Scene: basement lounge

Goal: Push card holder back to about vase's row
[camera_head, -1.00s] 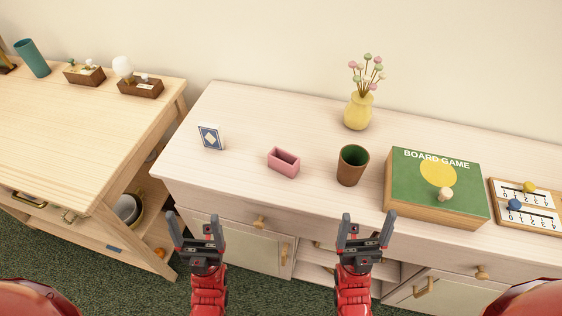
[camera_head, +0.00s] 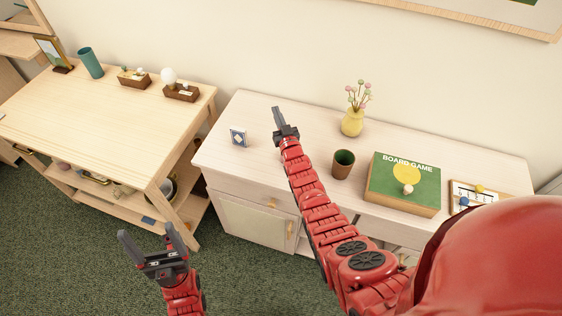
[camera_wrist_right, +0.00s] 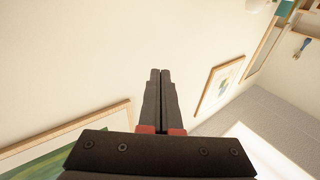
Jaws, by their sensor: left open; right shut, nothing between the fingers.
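The pink card holder is not visible now; my right forearm covers the part of the cabinet top where it stood. The yellow vase (camera_head: 352,122) with its flowers stands upright near the back of the cabinet top (camera_head: 245,108). My right gripper (camera_head: 278,114) is shut and empty, reaching over the cabinet left of the vase; its height above the top is unclear. Its closed fingers show in the right wrist view (camera_wrist_right: 160,90), with wall and framed pictures beyond. My left gripper (camera_head: 148,236) is open and empty, low in front of the furniture, over the carpet.
A card box (camera_head: 238,137) stands at the cabinet's left. A brown cup (camera_head: 343,163), a green board game box (camera_head: 404,182) and a number board (camera_head: 473,197) stand to the right. A wooden table (camera_head: 95,115) is at left.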

